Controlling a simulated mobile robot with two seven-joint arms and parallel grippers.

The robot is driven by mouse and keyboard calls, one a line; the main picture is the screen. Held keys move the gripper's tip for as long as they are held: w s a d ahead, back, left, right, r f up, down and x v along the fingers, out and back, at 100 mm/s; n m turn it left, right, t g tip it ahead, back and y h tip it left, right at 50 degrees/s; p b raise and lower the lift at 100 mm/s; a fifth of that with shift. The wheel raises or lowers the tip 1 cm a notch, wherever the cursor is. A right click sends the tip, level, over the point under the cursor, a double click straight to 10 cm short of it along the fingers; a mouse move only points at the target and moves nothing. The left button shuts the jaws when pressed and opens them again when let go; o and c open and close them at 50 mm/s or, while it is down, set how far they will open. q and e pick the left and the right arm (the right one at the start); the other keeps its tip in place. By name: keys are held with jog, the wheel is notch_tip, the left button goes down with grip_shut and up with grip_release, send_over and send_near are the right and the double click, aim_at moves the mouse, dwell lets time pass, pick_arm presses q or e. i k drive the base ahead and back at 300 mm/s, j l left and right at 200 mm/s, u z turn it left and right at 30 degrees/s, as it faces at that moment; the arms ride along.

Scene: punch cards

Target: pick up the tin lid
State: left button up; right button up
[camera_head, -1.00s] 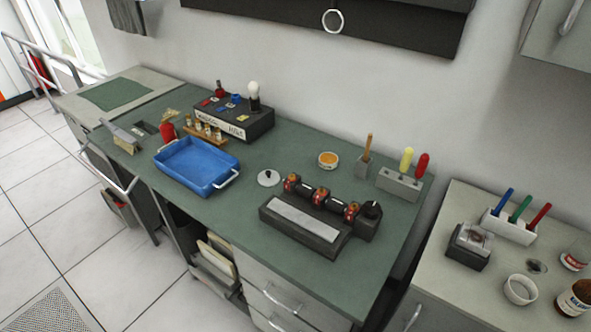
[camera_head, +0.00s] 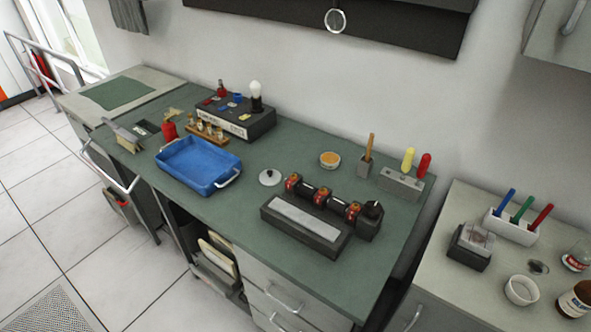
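A small round pale lid with a dark knob (camera_head: 269,178) lies on the green worktop, between the blue tray and the black device. It looks like the tin lid, though I cannot be sure. A small round tin with orange contents (camera_head: 330,159) stands open behind it to the right. Another small shiny round piece (camera_head: 538,267) lies on the right-hand counter; it is too small to identify. Neither of my grippers is in view.
A blue tray (camera_head: 185,172) stands left of the lid. A black device with several red-ended rollers (camera_head: 318,212) stands to its right. A grey block with screwdriver-like handles (camera_head: 400,184) is at the back right. Green worktop (camera_head: 215,220) is clear in front of the lid.

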aim_at(268, 177)
jog(key=j+z, duration=0.2)
jog(key=z, duration=0.3)
jog(key=j+z, duration=0.2)
jog(key=z, duration=0.25)
jog(key=j+z, duration=0.25)
jog(key=j, duration=0.25)
jog(key=k+j+z, duration=0.25)
jog(key=j, duration=0.25)
jog(key=i, duration=0.1)
